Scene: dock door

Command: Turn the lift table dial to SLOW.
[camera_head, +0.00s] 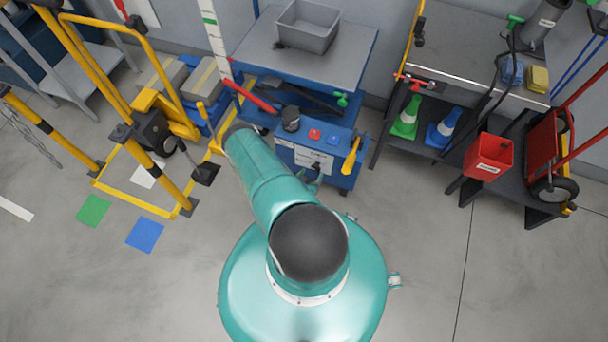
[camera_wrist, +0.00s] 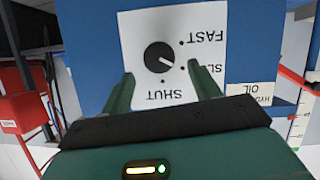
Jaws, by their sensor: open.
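The black round dial (camera_wrist: 157,56) sits on a white label plate (camera_wrist: 140,30) that appears upside down in the wrist view. A short white line on the dial points right and slightly down, toward the partly hidden SLOW label (camera_wrist: 214,74). FAST (camera_wrist: 206,37) is above it and SHUT (camera_wrist: 169,95) is below. My gripper (camera_wrist: 161,72) is open, its fingers spread either side of the dial's lower part in the picture, with gaps visible. Contact and depth are unclear. The blue lift table (camera_head: 347,62) stands ahead in the head view, my gripper (camera_head: 313,181) at its front panel.
A grey bin (camera_head: 307,27) stands on the lift table. Its front carries a black knob (camera_head: 290,118), a red button (camera_head: 314,134) and a yellow handle (camera_head: 351,155). A yellow frame (camera_head: 130,120) is left; a bench with cones and a red bin (camera_head: 489,157) is right.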

